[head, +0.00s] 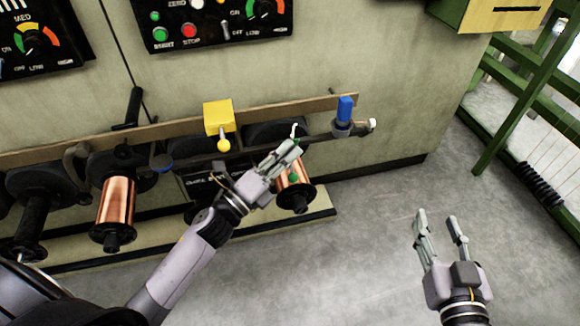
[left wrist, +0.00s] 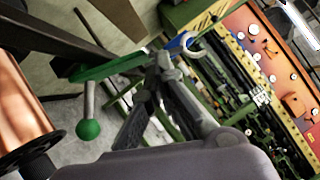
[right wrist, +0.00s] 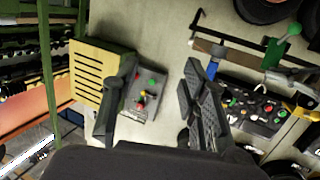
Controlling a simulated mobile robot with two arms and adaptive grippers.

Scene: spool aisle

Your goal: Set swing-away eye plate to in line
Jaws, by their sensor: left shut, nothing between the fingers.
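A small lever with a green ball knob (head: 293,177) shows beside my left gripper (head: 290,151) in the head view, in front of the right copper spool (head: 299,187). In the left wrist view the green ball (left wrist: 89,129) sits on a grey stem below a flat green plate (left wrist: 110,68). The plate appears turned out from the rail; its exact angle is unclear. My left gripper is shut and empty, close to the plate, partly hiding it; contact cannot be told. A green ball (right wrist: 294,29) also shows in the right wrist view. My right gripper (head: 440,216) is open and empty over the floor.
A blue clamp (head: 345,108) and a pale ring (head: 372,125) are at the rail's right end. A yellow block (head: 219,116) sits on the rail. Another copper spool (head: 116,203) hangs left. Control panels (head: 215,22) are above.

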